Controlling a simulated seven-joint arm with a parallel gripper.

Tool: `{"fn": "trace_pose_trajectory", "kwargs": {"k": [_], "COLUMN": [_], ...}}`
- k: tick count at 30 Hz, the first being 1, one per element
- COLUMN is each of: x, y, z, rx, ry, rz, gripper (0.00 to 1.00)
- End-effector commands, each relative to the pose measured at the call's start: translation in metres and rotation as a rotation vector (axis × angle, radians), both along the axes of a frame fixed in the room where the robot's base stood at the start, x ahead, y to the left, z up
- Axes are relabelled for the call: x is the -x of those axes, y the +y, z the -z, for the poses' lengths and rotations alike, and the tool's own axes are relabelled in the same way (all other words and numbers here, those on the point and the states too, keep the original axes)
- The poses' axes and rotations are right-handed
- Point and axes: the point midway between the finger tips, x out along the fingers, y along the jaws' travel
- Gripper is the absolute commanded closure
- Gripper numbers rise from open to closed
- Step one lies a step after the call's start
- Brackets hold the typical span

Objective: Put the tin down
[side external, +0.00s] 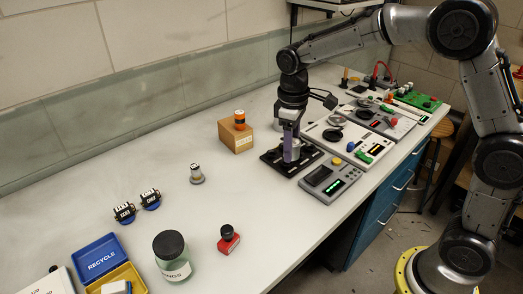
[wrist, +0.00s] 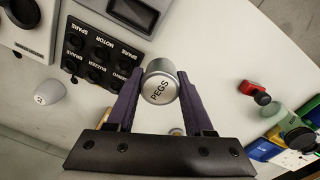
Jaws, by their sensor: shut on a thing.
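The tin (wrist: 159,88) is a silvery cylinder marked PEGS, seen in the wrist view between the two purple fingers of my gripper (wrist: 160,82). The fingers are shut on its sides. In the side external view my gripper (side external: 291,148) points down over the black board (side external: 272,158), with the grey tin (side external: 296,151) partly hidden by a finger. I cannot tell whether the tin's underside touches anything.
The black board in the wrist view (wrist: 92,72) has round recesses with labels such as SPARE and MOTOR. A grey meter (side external: 330,178) and a wooden block (side external: 235,137) stand close by.

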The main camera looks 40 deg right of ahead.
Motion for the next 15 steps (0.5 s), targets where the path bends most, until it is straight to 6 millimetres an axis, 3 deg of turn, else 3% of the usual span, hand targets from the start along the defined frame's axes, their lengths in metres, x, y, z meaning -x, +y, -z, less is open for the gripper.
{"fn": "trace_pose_trajectory", "kwargs": {"k": [5,15], "x": [0.007,-0.055], "y": [0.01,0.016], "z": [-0.011,0.017], "rx": [-0.003,-0.002], "ry": [-0.021,-0.021], "rz": [-0.064,-0.064], "gripper": [1.0,1.0]}}
